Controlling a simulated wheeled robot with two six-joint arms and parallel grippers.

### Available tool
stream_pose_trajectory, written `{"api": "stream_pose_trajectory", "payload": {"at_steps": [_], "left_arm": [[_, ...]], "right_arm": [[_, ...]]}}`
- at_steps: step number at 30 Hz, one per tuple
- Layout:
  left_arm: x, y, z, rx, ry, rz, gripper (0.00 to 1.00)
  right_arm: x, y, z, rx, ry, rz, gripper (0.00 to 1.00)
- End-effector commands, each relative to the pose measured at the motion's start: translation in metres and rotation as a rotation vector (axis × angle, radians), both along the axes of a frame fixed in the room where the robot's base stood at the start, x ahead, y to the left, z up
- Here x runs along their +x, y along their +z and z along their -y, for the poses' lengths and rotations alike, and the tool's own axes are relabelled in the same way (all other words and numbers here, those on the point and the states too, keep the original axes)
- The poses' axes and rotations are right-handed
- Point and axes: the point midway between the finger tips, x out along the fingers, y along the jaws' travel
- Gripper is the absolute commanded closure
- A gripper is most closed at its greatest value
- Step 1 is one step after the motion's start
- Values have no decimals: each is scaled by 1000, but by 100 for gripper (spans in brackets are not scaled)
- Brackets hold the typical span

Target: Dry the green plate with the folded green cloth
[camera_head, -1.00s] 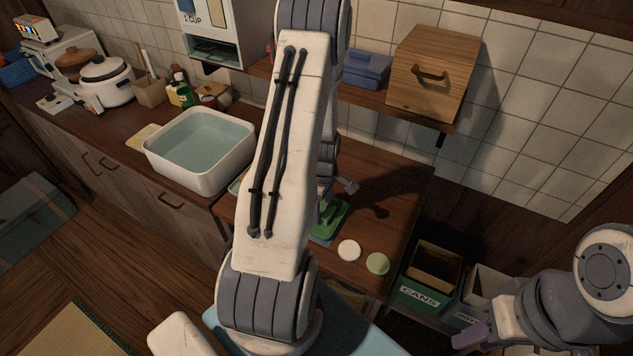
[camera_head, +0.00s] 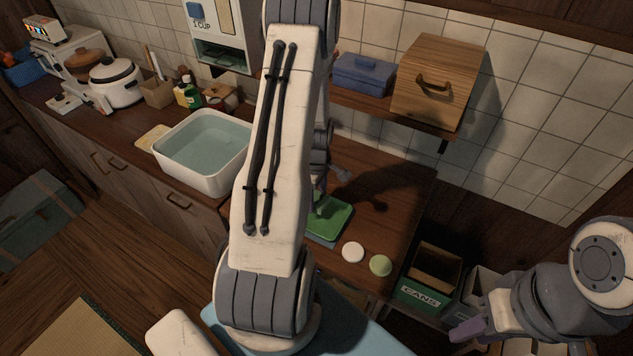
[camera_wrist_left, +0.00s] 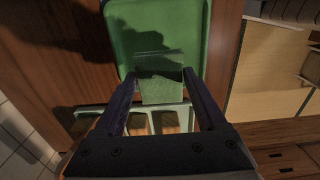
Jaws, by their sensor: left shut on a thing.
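The green plate (camera_head: 336,222) is square with rounded corners and lies on the wooden counter, right of my left arm. In the left wrist view the plate (camera_wrist_left: 188,20) fills the upper middle, with a dark shadow across it. My left gripper (camera_wrist_left: 162,78) is shut on the folded green cloth (camera_wrist_left: 163,90), a small green piece between its fingers. The cloth overlaps the plate's near part in that view; whether it presses on it I cannot tell. In the head view my left arm hides most of the gripper and cloth. My right gripper (camera_head: 468,332) is low at the right, away from the counter.
A white basin of water (camera_head: 210,180) stands left of my left arm. A white disc (camera_head: 353,252) and a pale green disc (camera_head: 380,265) lie near the plate. A pale green slotted rack (camera_wrist_left: 90,109) lies beside the plate. A CANS bin (camera_head: 425,297) stands beyond the counter's right end.

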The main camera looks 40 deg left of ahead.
Motion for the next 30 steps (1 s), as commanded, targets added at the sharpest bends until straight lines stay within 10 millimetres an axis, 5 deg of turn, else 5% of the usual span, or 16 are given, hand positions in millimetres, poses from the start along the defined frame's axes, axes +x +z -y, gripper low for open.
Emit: {"api": "stream_pose_trajectory", "payload": {"at_steps": [13,30], "left_arm": [[1,38,1,0,-1,1,96],[1,40,1,0,-1,1,96]], "right_arm": [[0,32,0,0,-2,0,64],[0,32,0,0,-2,0,64]]}}
